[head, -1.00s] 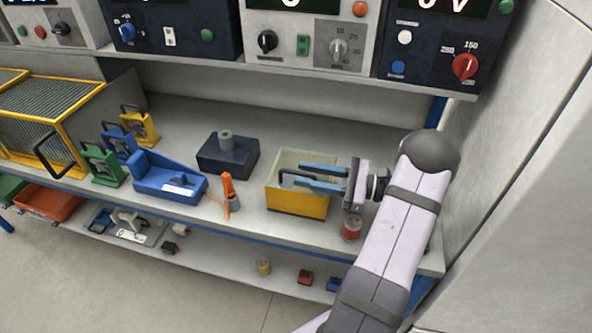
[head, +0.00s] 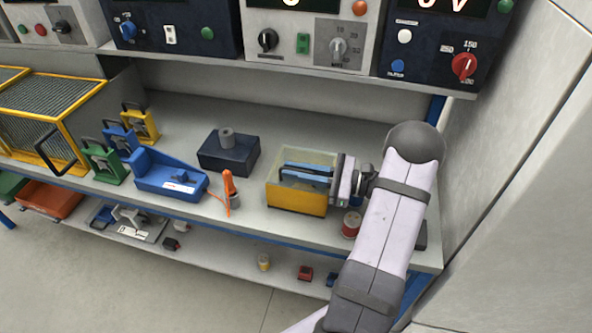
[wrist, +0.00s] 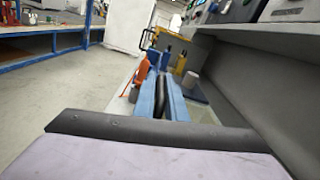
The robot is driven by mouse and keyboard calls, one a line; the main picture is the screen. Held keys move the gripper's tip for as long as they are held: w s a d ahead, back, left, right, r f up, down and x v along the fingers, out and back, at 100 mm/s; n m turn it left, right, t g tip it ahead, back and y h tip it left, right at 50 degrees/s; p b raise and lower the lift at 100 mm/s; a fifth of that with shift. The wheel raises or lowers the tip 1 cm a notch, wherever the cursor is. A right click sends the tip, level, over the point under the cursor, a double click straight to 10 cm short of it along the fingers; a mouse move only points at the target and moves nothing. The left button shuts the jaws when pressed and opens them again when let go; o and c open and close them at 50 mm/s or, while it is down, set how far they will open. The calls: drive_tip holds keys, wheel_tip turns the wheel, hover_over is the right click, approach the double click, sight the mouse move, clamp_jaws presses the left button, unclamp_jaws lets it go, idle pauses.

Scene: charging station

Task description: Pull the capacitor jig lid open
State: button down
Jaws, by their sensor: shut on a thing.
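The capacitor jig (head: 296,200) is a yellow box with a clear, pale lid (head: 305,154), standing on the bench shelf near its right end. A dark handle (head: 287,179) shows at the lid's front. My gripper (head: 300,170) reaches in from the right with its blue fingers at the lid. In the wrist view my gripper (wrist: 163,88) has its two blue fingers closed on the black handle bar (wrist: 161,104) between them. The lid looks closed or nearly so; its hinge side is hard to make out.
An orange-handled tool (head: 230,188) stands left of the jig. A dark block with a grey cylinder (head: 226,153) and a blue fixture (head: 168,177) are farther left. A red spool (head: 350,226) stands below my wrist. Instrument panels (head: 310,42) overhang the shelf.

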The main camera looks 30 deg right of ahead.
drive_tip(key=shift+r, duration=0.15)
drive_tip(key=m+p, duration=0.1)
drive_tip(key=r+p, duration=0.1)
drive_tip(key=r+m+p, duration=0.1)
drive_tip(key=shift+w+d+m, duration=0.25)
drive_tip(key=shift+d+m, duration=0.05)
drive_tip(key=w+d+r+m+p, duration=0.3)
drive_tip(key=w+d+r+m, duration=0.4)
drive_tip(key=w+d+m, duration=0.1)
drive_tip(key=shift+w+d+r, duration=0.35)
drive_tip(key=shift+w+d, duration=0.1)
drive_tip(key=shift+f, duration=0.1)
drive_tip(key=c, duration=2)
unclamp_jaws()
drive_tip(key=shift+o, duration=0.8)
drive_tip(key=shift+w+d+f, duration=0.1)
drive_tip(key=shift+w+d, duration=0.05)
